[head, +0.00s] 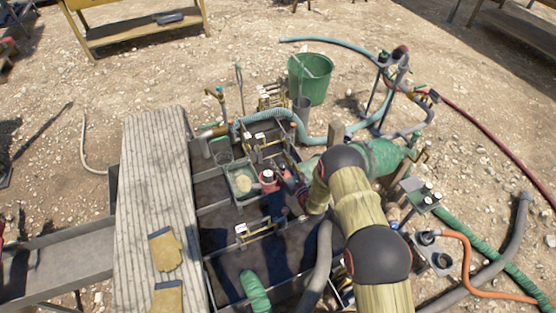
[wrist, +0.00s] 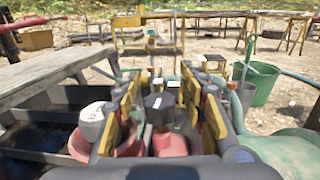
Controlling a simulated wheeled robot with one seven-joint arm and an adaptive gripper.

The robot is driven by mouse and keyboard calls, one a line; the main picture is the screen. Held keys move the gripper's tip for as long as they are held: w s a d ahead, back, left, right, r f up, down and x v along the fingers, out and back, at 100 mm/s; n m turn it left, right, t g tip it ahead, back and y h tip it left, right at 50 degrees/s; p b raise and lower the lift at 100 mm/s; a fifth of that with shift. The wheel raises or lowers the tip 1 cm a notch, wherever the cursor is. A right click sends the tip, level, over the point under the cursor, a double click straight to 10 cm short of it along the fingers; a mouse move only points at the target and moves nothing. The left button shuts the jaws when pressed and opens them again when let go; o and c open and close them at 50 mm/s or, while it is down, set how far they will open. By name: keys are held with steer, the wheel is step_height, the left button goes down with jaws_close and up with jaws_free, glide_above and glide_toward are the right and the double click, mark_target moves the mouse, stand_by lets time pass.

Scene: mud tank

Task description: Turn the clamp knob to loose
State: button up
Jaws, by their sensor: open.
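In the wrist view a black knob (wrist: 158,107) with a white mark on top stands on a red body (wrist: 170,144). I take it for the clamp knob; no label can be read. My gripper (wrist: 168,110) is open, with one yellow-and-black finger on each side of the knob. I cannot tell whether either finger touches it. A grey-white cap (wrist: 92,118) on a red base is just outside the left finger. In the head view a red fitting with a pale top (head: 268,177) shows in the tank, and my arm hides most of the gripper and the black knob.
A wooden plank walkway (head: 157,190) runs left of the tank, with yellow gloves (head: 165,249) on it. A green bucket (head: 311,80) stands behind. Hoses, including a ribbed blue-green one (head: 272,115), surround the tank. A green tray (head: 242,182) sits close left of the red fitting.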

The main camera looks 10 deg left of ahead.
steer(key=shift+w+a, duration=0.45)
steer(key=c, duration=0.3)
jaws_close()
